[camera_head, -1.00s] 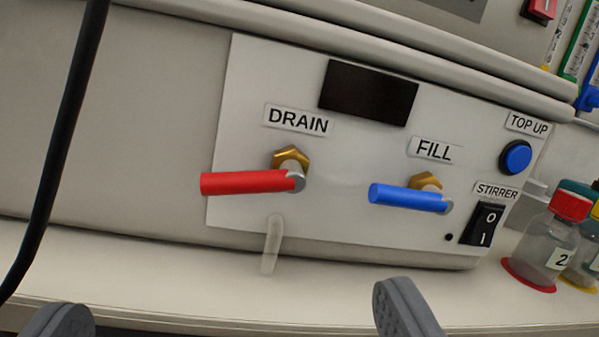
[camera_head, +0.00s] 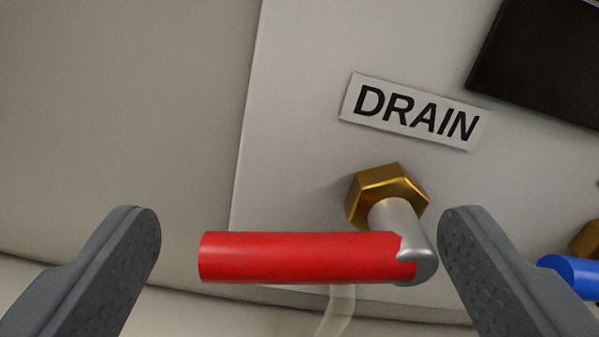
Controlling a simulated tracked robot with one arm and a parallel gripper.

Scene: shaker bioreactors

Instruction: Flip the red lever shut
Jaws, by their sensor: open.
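The red lever (camera_head: 300,257) is a cylinder handle pointing left from a silver stem (camera_head: 400,228) on a brass hex fitting (camera_head: 388,195), under the DRAIN label (camera_head: 416,111). It lies nearly level in the picture. My gripper (camera_head: 299,240) is open, with one grey finger left of the lever's free end and the other just right of its pivot. The lever shows between the fingers, with a gap on the left side and a small one on the right. I cannot tell the depth between fingertips and lever.
The blue lever (camera_head: 572,276) and part of its brass fitting (camera_head: 588,240) are at the right edge. A dark display (camera_head: 545,60) is at top right. A clear outlet tube (camera_head: 338,310) hangs below the red lever. The panel left of the lever is bare.

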